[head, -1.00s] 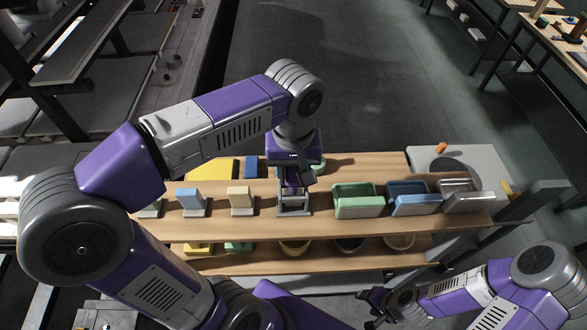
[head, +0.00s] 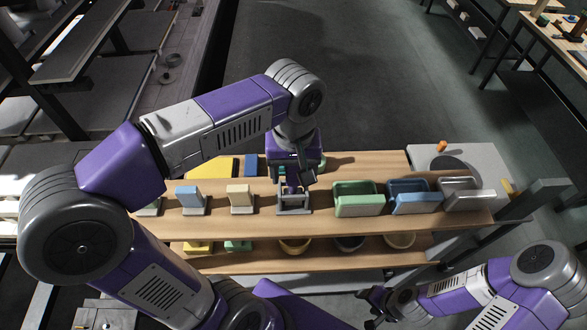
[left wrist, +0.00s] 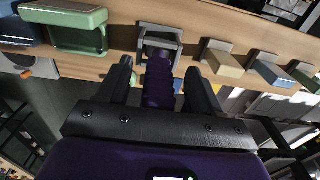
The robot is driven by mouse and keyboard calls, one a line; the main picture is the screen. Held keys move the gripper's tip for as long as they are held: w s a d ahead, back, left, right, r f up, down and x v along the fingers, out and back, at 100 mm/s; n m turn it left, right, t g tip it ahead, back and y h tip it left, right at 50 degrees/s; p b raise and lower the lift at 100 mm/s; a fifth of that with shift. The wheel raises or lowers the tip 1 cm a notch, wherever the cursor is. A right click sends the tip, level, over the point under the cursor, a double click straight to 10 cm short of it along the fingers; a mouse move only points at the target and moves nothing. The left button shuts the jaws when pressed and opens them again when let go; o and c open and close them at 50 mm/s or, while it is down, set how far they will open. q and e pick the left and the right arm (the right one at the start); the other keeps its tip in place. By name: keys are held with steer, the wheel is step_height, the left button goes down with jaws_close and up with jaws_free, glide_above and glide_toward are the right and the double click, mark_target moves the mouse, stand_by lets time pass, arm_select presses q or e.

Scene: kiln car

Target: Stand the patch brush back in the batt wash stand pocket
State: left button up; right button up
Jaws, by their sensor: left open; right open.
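The batt wash stand pocket (head: 294,211) is a small grey frame on the upper wooden shelf, also in the left wrist view (left wrist: 160,32). The patch brush appears as a dark purple ribbed handle (left wrist: 158,82) in the left wrist view, its far end at the grey pocket. In the head view a bit of purple (head: 292,182) shows at the pocket. My left gripper (left wrist: 160,72) is open, one finger on each side of the handle with gaps visible; it also shows in the head view (head: 291,175). The brush's lower end is hidden. My right gripper (head: 371,305) is open and empty, low right.
Green (head: 358,205), blue (head: 416,203) and grey (head: 466,196) bins stand right of the pocket. Cream (head: 240,198) and blue (head: 190,200) blocks in grey holders stand left of it. Several bowls sit on the lower shelf (head: 340,262).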

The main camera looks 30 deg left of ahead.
arm_select(q)
steer(key=shift+r, duration=0.1)
step_height(320, 180, up, 8)
steer(key=p, duration=0.7)
stand_by(1.2)
step_height(320, 180, up, 7)
steer(key=shift+r+p, duration=0.2)
steer(key=shift+p, duration=0.2)
stand_by(0.3)
steer(key=shift+s+d, duration=0.1)
stand_by(0.7)
